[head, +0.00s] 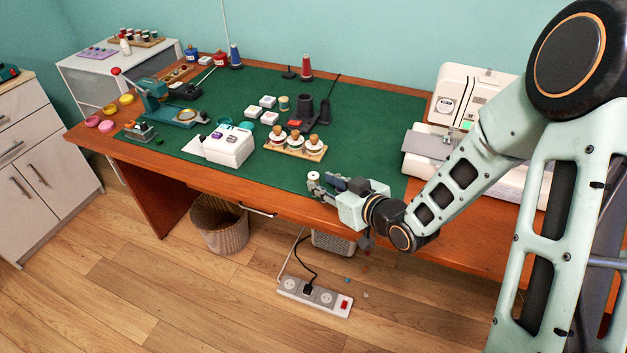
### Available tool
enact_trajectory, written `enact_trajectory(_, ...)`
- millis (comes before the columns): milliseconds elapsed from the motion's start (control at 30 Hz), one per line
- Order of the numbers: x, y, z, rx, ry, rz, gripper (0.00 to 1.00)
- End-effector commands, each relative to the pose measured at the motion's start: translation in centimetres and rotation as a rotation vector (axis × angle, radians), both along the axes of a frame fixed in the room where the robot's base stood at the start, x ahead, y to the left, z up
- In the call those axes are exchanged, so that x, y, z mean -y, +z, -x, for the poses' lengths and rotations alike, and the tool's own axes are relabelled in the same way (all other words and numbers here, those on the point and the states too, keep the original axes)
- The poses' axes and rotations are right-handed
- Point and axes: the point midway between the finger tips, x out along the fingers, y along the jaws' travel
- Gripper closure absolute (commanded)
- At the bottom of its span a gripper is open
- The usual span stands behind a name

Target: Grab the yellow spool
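My gripper (323,184) is low over the front edge of the green mat, right of centre, its fingers pointing left. The fingers look spread apart. A small pale cream spool (313,176) is right at the fingertips; its lower part is hidden by the near finger. I cannot tell whether the fingers touch it. Its colour looks cream-white rather than clear yellow. Another pale spool (284,102) stands farther back on the mat, next to the white boxes.
A wooden rack (296,150) with several spools lies left of my gripper. A white box (229,146) stands farther left. A sewing machine (466,100) is at the right. Blue (235,56) and red (306,67) cones stand behind. Bare green mat lies around the gripper.

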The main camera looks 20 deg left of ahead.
Motion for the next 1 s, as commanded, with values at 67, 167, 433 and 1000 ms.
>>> enact_trajectory(67,-0.4,-0.2,-0.3,0.0,0.002,0.0,0.71)
enact_trajectory(167,-1.0,-0.6,-0.8,0.0,0.001,0.0,0.71)
enact_trajectory(433,-3.6,-2.0,-3.2,0.0,0.001,0.001,0.71)
enact_trajectory(1000,-4.0,-2.1,-3.6,0.001,0.0,0.002,0.92)
